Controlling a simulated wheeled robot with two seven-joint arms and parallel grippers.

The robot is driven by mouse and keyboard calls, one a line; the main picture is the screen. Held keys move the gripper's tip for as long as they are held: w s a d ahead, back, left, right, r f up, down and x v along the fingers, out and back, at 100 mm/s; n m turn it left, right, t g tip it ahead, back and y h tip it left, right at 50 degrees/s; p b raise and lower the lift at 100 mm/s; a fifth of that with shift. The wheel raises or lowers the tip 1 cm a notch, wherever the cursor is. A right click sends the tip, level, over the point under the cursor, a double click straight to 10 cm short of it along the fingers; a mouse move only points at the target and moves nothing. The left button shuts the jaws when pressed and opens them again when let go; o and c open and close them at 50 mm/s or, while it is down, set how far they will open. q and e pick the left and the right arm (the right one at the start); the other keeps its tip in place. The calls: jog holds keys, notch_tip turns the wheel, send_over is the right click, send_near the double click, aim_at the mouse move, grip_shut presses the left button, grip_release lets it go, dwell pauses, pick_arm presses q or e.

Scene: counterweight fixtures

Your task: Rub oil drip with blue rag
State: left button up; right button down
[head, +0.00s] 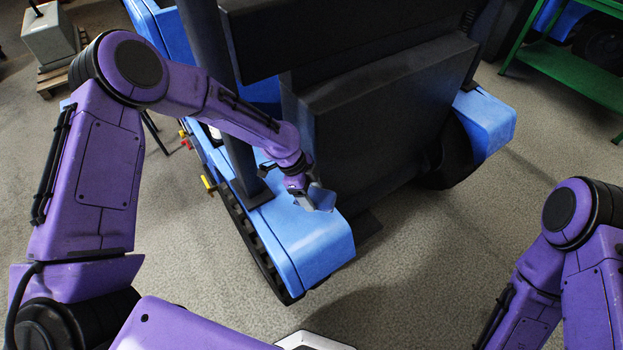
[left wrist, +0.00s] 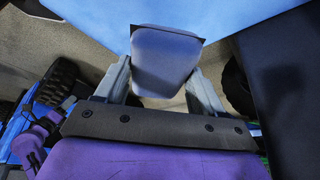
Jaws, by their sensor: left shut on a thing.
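My left gripper (head: 304,197) is at the top of the blue fender (head: 318,248) of the vehicle. It is shut on the blue rag (head: 323,197), a small grey-blue pad. In the left wrist view the rag (left wrist: 163,55) sits between the two fingers, its far end against or just over the blue surface (left wrist: 225,15); I cannot tell if it touches. A thin dark strip shows along the rag's far edge; I cannot tell whether it is oil or shadow. No oil drip shows clearly. My right arm is at the right edge, its gripper out of view.
The vehicle's large dark body (head: 385,115) and a dark upright post (head: 222,100) stand close to my left gripper. A green shelf (head: 580,75) is at the far right. A grey block (head: 50,37) stands at the far left. The floor in front is clear.

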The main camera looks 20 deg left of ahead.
pick_arm(q)
jog(key=shift+r+p, duration=1.1)
jog(key=shift+r, duration=0.55)
